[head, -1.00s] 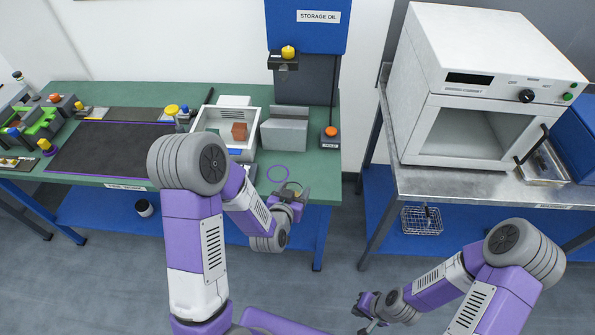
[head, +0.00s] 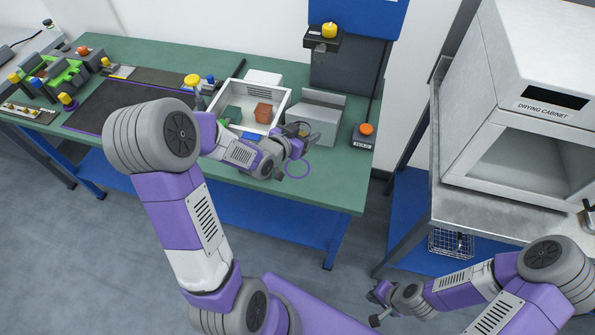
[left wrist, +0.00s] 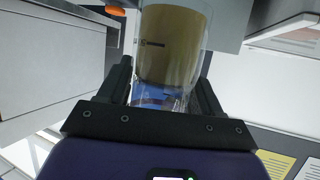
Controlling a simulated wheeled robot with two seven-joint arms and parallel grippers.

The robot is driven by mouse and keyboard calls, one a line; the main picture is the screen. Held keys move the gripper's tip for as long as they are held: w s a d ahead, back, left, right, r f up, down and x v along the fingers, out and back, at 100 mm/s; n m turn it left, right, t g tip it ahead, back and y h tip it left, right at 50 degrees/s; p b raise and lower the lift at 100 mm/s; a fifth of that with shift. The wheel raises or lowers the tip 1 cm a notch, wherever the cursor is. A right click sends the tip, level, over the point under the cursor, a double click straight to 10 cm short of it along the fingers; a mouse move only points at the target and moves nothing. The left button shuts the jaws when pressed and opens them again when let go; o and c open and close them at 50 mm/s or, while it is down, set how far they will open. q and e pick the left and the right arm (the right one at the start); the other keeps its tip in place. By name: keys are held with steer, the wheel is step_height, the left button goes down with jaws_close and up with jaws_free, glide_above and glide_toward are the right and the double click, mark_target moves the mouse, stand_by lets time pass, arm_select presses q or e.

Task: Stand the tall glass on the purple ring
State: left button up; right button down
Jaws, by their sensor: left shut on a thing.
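My left gripper (head: 299,147) is shut on the tall glass, which is clear and stands between the dark fingers in the left wrist view (left wrist: 170,60). A tan area with a dark mark shows in or through the glass, with blue below it. In the head view the glass is small and hard to make out against the grey block. The purple ring (head: 309,172) lies flat on the green bench near its front right edge, just below and beside my left gripper. My right gripper (head: 379,302) hangs low over the floor, away from the bench; its jaws are unclear.
A white tray (head: 213,108) with a red-brown block (head: 263,113) and a green piece stands behind my left arm. A grey block (head: 312,125) stands close behind the gripper, with an orange-button box (head: 365,136) to the right. The drying cabinet (head: 530,120) is further right.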

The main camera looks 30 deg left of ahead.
arm_select(q)
steer(key=shift+a+f, duration=0.25)
steer(key=shift+a, duration=0.15)
step_height(320, 180, down, 9)
steer(key=b, duration=0.2)
steer(key=shift+f+b, duration=0.2)
steer(key=shift+b, duration=0.1)
steer(key=shift+f, duration=0.1)
steer(key=o, duration=1.1)
